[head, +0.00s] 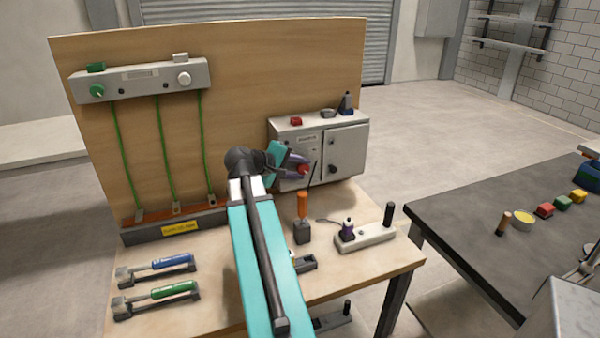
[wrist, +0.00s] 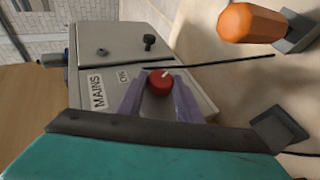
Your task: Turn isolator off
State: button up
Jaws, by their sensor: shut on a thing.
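The isolator is a grey box (head: 345,150) on the bench against the wooden backboard, labelled MAINS in the wrist view (wrist: 95,65). Its red rotary knob (head: 303,170) is on the left part of the front and also shows in the wrist view (wrist: 159,82), with a pale pointer mark on it. An ON label sits beside the knob. My gripper (head: 297,164) is at the knob, its purple fingers on either side of it, and it is shut on the knob. In the wrist view the fingers (wrist: 158,98) partly hide the knob's sides.
An orange-handled screwdriver (head: 301,205) stands upright in a dark block just in front of the box. Blue (head: 172,260) and green-handled (head: 173,291) tools lie at the left front.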

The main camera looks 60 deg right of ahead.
jog(key=shift+a+f, duration=0.1)
jog(key=shift+f, duration=0.05)
dwell(0.3)
jog(key=o, duration=1)
jog(key=b+v, duration=0.2)
jog(key=v, duration=1.1)
jog(key=shift+a, duration=0.35)
